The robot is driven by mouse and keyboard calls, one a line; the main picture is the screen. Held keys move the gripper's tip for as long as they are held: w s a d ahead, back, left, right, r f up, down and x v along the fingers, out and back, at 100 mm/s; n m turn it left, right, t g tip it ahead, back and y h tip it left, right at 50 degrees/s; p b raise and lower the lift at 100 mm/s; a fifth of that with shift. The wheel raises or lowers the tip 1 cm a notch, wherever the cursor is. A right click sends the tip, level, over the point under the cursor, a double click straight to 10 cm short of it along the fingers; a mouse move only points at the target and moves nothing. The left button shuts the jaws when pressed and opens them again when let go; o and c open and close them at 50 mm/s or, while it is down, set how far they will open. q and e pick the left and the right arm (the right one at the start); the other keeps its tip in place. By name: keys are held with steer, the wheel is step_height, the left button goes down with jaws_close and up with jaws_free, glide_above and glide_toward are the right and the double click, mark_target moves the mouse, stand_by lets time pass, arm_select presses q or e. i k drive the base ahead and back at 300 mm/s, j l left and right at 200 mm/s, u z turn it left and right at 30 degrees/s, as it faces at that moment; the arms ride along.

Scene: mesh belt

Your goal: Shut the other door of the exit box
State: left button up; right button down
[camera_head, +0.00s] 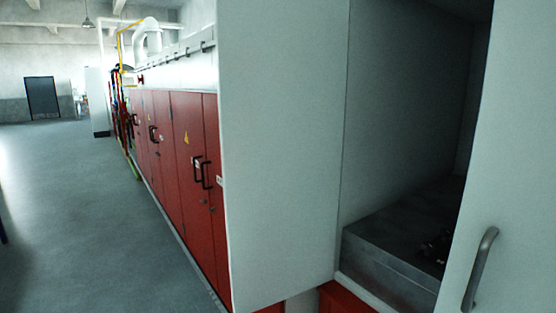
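The exit box is the pale box at the right, with a dark opening. Its left door (280,150) appears as a tall pale panel standing open, swung out from the left side of the opening. No handle shows on the face of it that I see. The right door (525,150) is a pale panel with a grey bar handle (480,270) at the right edge of the picture. It covers the right part of the box; I cannot tell whether it is fully shut. Neither of my grippers is in view.
Inside the box is a grey metal block (395,255) with a small dark object (436,247) on it. Red cabinets (185,160) with black handles run along the left beyond the open door. The grey floor (80,220) at the left is clear.

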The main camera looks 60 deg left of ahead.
mark_target(281, 65)
steer(key=j+u, duration=0.3)
steer(key=j, duration=0.15)
steer(key=j+u, duration=0.3)
steer(key=j, duration=0.75)
steer(key=k+j, duration=0.15)
steer(key=j, duration=0.4)
steer(key=j+z, duration=0.95)
